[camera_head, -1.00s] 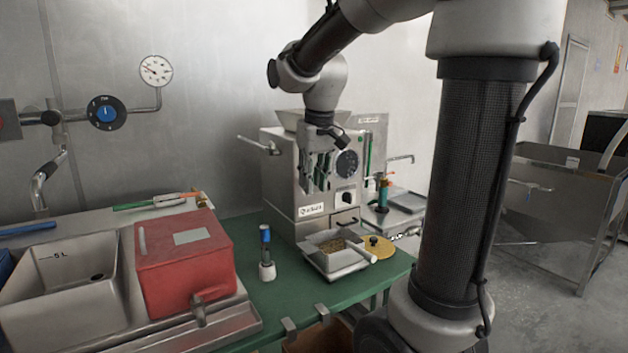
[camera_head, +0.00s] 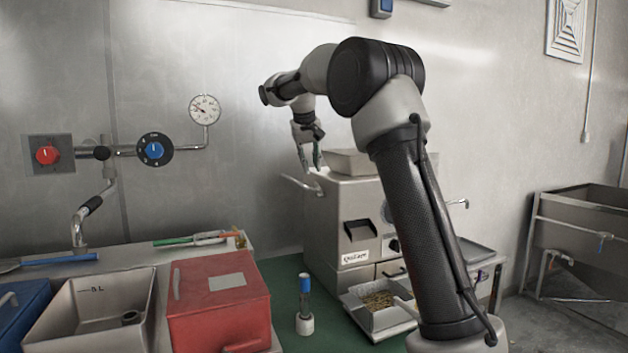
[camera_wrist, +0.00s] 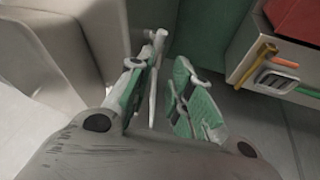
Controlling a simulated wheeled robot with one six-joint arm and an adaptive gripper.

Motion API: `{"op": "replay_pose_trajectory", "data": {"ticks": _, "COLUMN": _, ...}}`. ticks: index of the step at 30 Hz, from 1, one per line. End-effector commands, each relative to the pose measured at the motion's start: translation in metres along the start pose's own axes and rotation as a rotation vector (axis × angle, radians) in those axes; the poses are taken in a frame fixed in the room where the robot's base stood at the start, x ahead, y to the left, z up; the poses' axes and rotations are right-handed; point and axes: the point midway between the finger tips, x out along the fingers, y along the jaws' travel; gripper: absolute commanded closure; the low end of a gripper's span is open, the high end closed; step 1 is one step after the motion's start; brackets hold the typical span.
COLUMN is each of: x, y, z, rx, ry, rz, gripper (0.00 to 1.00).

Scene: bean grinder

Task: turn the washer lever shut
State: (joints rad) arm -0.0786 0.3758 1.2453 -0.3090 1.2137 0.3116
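A metal lever (camera_head: 300,186) sticks out from the upper left side of the steel machine (camera_head: 345,215). I take it for the washer lever, though no label on it can be read. My gripper (camera_head: 309,160) is above and beside this lever, fingers pointing down. In the wrist view my gripper (camera_wrist: 160,68) is open, with its green-padded fingers apart. The thin grey lever (camera_wrist: 154,80) shows in the gap between them, closer to the left finger. Whether either finger touches it I cannot tell.
A red box (camera_head: 220,300) stands at the front left, with a steel basin (camera_head: 68,325) left of it. A blue-topped bottle (camera_head: 305,305) and a tray of beans (camera_head: 378,308) stand before the machine. A wall pipe carries a gauge (camera_head: 205,109) and a blue knob (camera_head: 154,150).

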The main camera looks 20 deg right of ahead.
Motion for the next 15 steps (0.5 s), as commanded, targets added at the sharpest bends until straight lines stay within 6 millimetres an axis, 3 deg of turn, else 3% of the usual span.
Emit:
{"op": "replay_pose_trajectory", "data": {"ticks": 1, "x": -0.011, "y": 0.006, "z": -0.005, "rx": 0.035, "ry": 0.013, "rz": 0.015, "gripper": 0.79}}
{"op": "replay_pose_trajectory", "data": {"ticks": 5, "x": 0.002, "y": 0.008, "z": 0.0, "rx": 0.071, "ry": -0.006, "rz": 0.023, "gripper": 0.79}}
{"op": "replay_pose_trajectory", "data": {"ticks": 15, "x": 0.056, "y": 0.009, "z": 0.001, "rx": 0.069, "ry": -0.006, "rz": 0.022, "gripper": 0.79}}
